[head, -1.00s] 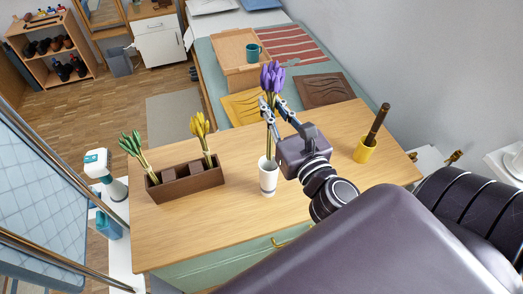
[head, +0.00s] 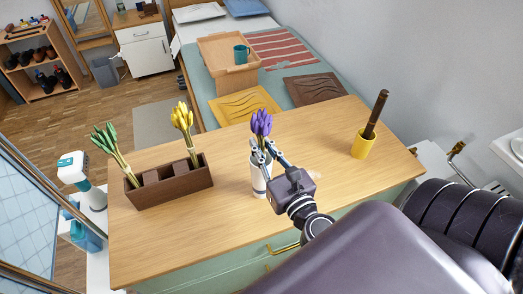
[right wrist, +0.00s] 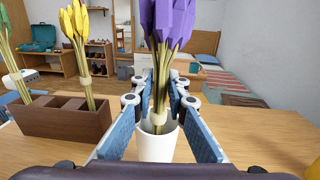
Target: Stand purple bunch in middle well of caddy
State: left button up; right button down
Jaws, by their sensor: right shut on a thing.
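The purple bunch (head: 261,122) stands upright with its stems inside the white vase (head: 258,178). The wrist view shows the purple bunch (right wrist: 168,25) with its pale binding at the vase rim (right wrist: 157,148). My right gripper (head: 268,152) is shut on the bunch's stems just above the vase. The dark brown caddy (head: 172,193) is to the left on the counter. Its left well holds a green bunch (head: 106,140) and its right well a yellow bunch (head: 183,118). Its middle well holds no bunch. The stem ends are hidden in the vase. My left gripper is out of view.
A yellow cup (head: 362,146) with a dark brown stick-like thing stands at the right of the wooden counter (head: 320,155). The counter is clear between caddy and vase. A spray bottle (head: 78,172) is beyond the left edge. A bed with a tray (head: 222,76) is behind.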

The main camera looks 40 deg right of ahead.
jog(key=shift+f, duration=0.6)
jog(key=c, duration=1.9)
grip_release()
jog(key=shift+s, duration=0.1)
jog(key=s+a+b, duration=0.2)
jog(key=s+b, duration=0.2)
jog(key=s, duration=0.7)
jog(key=shift+s, duration=0.35)
jog(key=shift+d, duration=0.1)
